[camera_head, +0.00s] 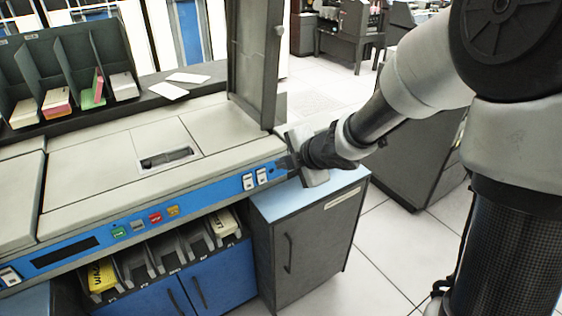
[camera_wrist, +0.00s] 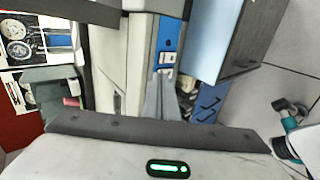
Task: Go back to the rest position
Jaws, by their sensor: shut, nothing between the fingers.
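My gripper (camera_head: 287,163) is at the right end of the card machine's blue control strip (camera_head: 205,191) in the head view. It is close to the white switches (camera_head: 255,179) there; I cannot tell whether it touches them. In the wrist view my gripper's fingers (camera_wrist: 162,80) are together and hold nothing, with their tips close to a white switch (camera_wrist: 166,58) on the blue strip. My arm reaches in from the right side of the head view.
A card rack (camera_head: 70,75) stands on the machine at back left, with loose white cards (camera_head: 170,90) beside it. A dark upright panel (camera_head: 254,60) rises behind my gripper. A blue-topped cabinet (camera_head: 300,240) stands below it. Open floor (camera_head: 395,255) lies to the right.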

